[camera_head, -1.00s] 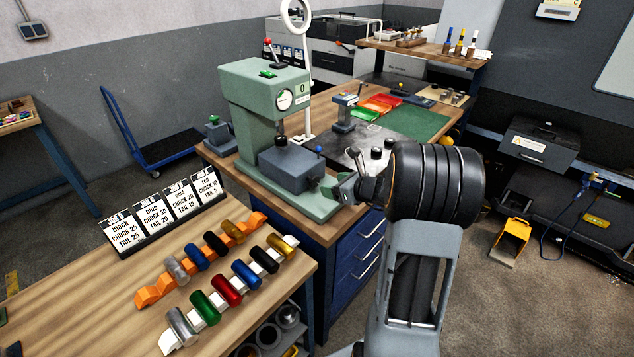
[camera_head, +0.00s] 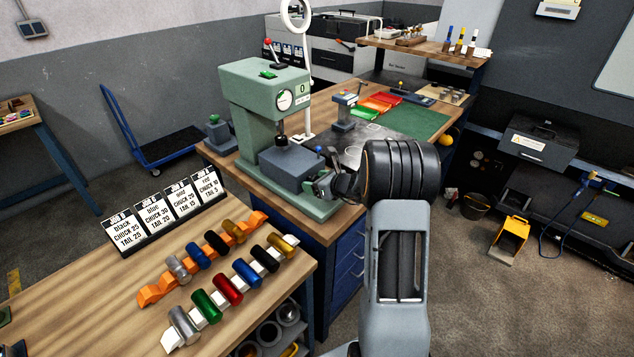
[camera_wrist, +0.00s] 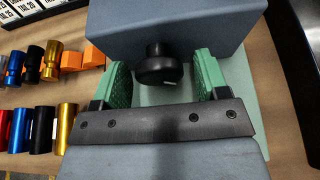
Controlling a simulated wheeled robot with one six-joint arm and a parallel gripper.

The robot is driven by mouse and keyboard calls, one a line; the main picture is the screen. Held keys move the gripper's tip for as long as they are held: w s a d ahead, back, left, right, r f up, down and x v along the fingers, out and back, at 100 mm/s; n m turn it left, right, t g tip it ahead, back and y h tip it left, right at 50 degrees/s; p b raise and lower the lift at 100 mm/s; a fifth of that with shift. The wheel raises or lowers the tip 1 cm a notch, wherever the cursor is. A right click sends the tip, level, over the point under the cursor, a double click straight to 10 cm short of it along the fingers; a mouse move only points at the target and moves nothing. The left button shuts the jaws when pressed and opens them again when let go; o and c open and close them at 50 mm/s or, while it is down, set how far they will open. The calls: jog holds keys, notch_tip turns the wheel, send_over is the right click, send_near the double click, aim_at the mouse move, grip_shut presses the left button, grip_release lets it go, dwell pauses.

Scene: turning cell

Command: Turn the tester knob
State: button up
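The tester is a green press-like machine (camera_head: 262,95) with a round dial and a "0" label, standing on the wooden bench. A blue-grey block (camera_head: 290,168) sits on its base. In the wrist view a black round knob (camera_wrist: 155,66) sticks out of the front of this block (camera_wrist: 180,25). My gripper (camera_wrist: 160,75) is open, with one green-padded finger on each side of the knob and a gap to it on both sides. In the head view my gripper (camera_head: 322,184) is at the block's right side, and the knob is hidden there.
Coloured cylinders lie on an orange rack (camera_head: 150,294) and a white rack (camera_head: 212,315) on the near table. Job cards (camera_head: 165,212) stand behind them. Blue drawers (camera_head: 345,262) are under the bench, beside my arm. Trays and a green mat (camera_head: 415,120) lie further back.

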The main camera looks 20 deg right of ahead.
jog(key=c, duration=0.8)
jog(key=shift+r+m+y+p, duration=0.15)
jog(key=shift+m+y+p, duration=0.25)
jog(key=shift+m+p, duration=0.15)
jog(key=shift+m+g+y+p, duration=0.3)
jog(key=shift+m+y+p, duration=0.15)
jog(key=shift+m, duration=0.2)
jog(key=o, duration=0.9)
jog(key=shift+s+d, duration=0.1)
jog(key=b+v, duration=0.2)
jog(key=v, duration=1.1)
jog(key=shift+s+d, duration=0.15)
jog(key=shift+s, duration=0.1)
